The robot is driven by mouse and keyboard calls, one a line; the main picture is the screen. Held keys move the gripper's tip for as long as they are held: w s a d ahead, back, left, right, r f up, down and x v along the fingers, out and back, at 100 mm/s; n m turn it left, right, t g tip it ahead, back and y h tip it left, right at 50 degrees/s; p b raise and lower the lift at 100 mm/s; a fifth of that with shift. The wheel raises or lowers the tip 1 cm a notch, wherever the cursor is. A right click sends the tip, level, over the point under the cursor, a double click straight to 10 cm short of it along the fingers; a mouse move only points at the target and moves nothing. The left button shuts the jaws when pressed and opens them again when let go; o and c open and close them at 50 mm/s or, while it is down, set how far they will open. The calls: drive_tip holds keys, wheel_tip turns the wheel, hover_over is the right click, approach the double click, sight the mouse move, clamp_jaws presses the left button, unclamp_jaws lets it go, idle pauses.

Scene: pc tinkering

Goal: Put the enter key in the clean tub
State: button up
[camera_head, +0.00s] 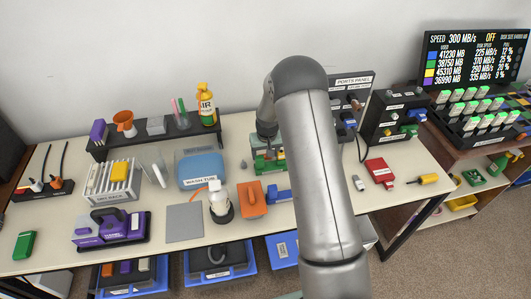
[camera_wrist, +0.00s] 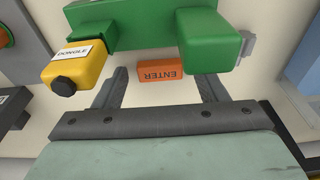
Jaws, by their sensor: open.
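The enter key (camera_wrist: 165,72) is a small orange block lettered ENTER, upside down in the wrist view. It lies on the pale surface between the two fingers of my gripper (camera_wrist: 163,86). The fingers are open, with a gap on both sides of the key. In the head view I cannot make out the key; my arm covers part of that area. A blue tub (camera_head: 201,170) labelled WASH TUB stands on the table left of my arm. I cannot read a tub label saying clean.
A green block-like object (camera_wrist: 210,40) and a yellow piece labelled DONGLE (camera_wrist: 80,66) stand close beyond the key. An orange object (camera_head: 252,200) and a white bottle (camera_head: 219,200) stand near the blue tub. A blue bin (camera_head: 220,262) sits below the table.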

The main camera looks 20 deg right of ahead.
wheel_tip(320, 180, up, 11)
drive_tip(key=s+b, duration=0.2)
drive_tip(key=s+a+r, duration=0.1)
drive_tip(key=s+r, duration=0.3)
drive_tip(key=s, duration=0.4)
drive_tip(key=s+a+r, duration=0.1)
drive_tip(key=s+r, duration=0.3)
drive_tip(key=s, duration=0.5)
drive_tip(key=s+a+r, duration=0.2)
drive_tip(key=s+r, duration=0.2)
drive_tip(key=s, duration=0.4)
drive_tip(key=shift+s+r+n+g, duration=0.15)
drive_tip(key=shift+r+n+g, duration=0.15)
drive_tip(key=shift+g, duration=0.1)
drive_tip(key=s, duration=1)
drive_tip(key=shift+s+a+f, duration=0.1)
drive_tip(key=shift+a+f, duration=0.1)
drive_tip(key=shift+f, duration=0.2)
drive_tip(key=c, duration=0.6)
drive_tip(key=shift+s+g, duration=0.1)
drive_tip(key=shift+g, duration=0.2)
drive_tip(key=shift+c, duration=0.9)
